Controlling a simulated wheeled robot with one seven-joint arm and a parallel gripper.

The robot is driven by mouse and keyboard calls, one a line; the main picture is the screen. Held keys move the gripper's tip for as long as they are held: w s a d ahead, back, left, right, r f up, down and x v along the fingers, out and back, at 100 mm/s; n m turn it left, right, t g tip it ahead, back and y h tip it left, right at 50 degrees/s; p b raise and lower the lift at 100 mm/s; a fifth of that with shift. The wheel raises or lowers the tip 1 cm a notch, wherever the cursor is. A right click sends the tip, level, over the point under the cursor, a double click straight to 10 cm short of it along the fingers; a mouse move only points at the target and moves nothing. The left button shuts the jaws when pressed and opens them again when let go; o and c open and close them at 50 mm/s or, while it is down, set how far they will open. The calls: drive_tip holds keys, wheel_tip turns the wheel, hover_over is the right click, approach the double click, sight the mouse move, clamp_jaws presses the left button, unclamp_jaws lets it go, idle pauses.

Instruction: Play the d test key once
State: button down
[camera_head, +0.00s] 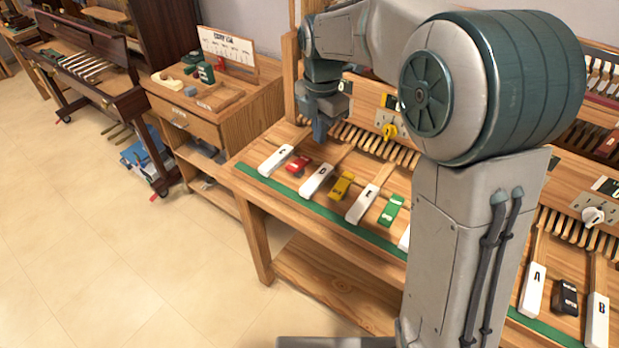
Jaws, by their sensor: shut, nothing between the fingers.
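The D test key (316,180) is a white key with a dark letter D, at the front of the wooden bench, on a light wooden shaft running back. The white C key (275,160) lies to its left and the white E key (363,204) to its right. My gripper (319,138) is shut and empty, pointing down. In the picture it is above and behind the D key, between the C and D shafts. Its tips look clear of the D key's white front; their exact height over the bench is hard to tell.
A red block (298,166) sits between C and D, a yellow block (341,187) between D and E, and a green block (391,210) right of E. A green strip (305,205) lines the front edge. My arm hides keys to the right.

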sight(310, 184)
drive_tip(key=shift+w+a+f+n, duration=1)
drive_tip(key=shift+a+n, duration=0.1)
drive_tip(key=shift+n, duration=0.3)
drive_tip(key=shift+f, duration=0.1)
wheel_tip(310, 184, down, 14)
drive_tip(key=shift+r+p, duration=0.1)
drive_tip(key=shift+p, duration=0.2)
drive_tip(key=shift+s, duration=0.1)
